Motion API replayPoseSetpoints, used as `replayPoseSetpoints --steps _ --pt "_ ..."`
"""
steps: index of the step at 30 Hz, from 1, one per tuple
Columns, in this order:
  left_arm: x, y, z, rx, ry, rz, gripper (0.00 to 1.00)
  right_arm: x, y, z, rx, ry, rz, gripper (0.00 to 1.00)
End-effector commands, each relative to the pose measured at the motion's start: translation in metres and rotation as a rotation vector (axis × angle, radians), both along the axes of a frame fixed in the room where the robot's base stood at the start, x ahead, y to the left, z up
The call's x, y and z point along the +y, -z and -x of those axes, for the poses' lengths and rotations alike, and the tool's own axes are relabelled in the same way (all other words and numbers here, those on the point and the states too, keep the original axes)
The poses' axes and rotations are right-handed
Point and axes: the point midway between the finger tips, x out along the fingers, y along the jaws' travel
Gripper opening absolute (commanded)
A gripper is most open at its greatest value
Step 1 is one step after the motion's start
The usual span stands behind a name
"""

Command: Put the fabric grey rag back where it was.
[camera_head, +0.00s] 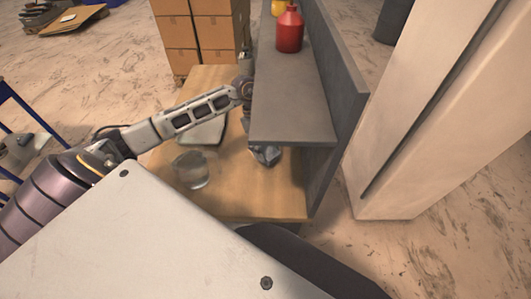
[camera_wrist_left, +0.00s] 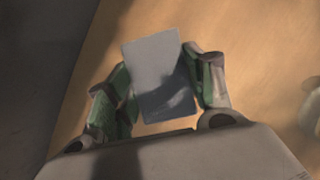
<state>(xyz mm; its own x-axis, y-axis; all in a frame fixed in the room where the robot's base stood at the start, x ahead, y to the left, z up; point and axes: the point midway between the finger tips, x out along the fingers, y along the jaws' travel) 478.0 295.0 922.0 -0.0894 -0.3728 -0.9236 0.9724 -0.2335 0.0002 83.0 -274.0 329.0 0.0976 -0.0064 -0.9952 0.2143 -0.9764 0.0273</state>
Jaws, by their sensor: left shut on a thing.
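The grey rag (camera_wrist_left: 156,62) shows in the left wrist view as a flat, pale grey piece with a shadow across its lower part. My left gripper (camera_wrist_left: 163,88) is shut on it, one green-padded finger on each side. The wooden tabletop shows behind it. In the head view my left arm reaches in from the left to the grey shelf (camera_head: 291,118), which hides most of the gripper. A small grey shape (camera_head: 265,155) shows just below the shelf's front edge; I cannot tell whether it is rag or finger. My right gripper is not in view.
On the wooden table (camera_head: 240,205) a clear glass vessel (camera_head: 194,169) and a pale flat tray (camera_head: 207,132) stand left of the shelf. A red bottle (camera_head: 290,30) and a yellow one (camera_head: 279,7) stand on the shelf. Cardboard boxes (camera_head: 196,33) stand behind.

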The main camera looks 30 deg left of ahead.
Motion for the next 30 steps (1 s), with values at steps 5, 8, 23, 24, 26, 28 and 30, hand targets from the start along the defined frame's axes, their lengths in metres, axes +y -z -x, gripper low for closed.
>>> replayPoseSetpoints --steps 5,8,23,24,26,28,30 --pt "0.0 0.017 0.0 0.002 -0.001 0.002 0.31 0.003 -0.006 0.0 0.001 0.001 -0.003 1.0" --pt "0.0 0.024 0.0 0.001 -0.001 0.002 0.31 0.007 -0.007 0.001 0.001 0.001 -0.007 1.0" --pt "0.0 0.028 0.0 0.0 0.0 0.0 0.31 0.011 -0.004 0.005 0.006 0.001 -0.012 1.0" --pt "0.0 0.028 0.0 0.0 0.0 0.0 0.31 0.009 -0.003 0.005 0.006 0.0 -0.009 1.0" --pt "0.0 0.027 0.0 0.0 -0.001 0.0 0.61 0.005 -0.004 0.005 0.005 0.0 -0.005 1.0" --pt "0.0 0.027 0.0 0.0 -0.001 0.0 0.7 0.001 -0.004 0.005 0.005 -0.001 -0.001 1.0" --pt "0.0 0.027 0.0 0.0 -0.001 0.0 0.75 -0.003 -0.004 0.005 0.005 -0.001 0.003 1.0"
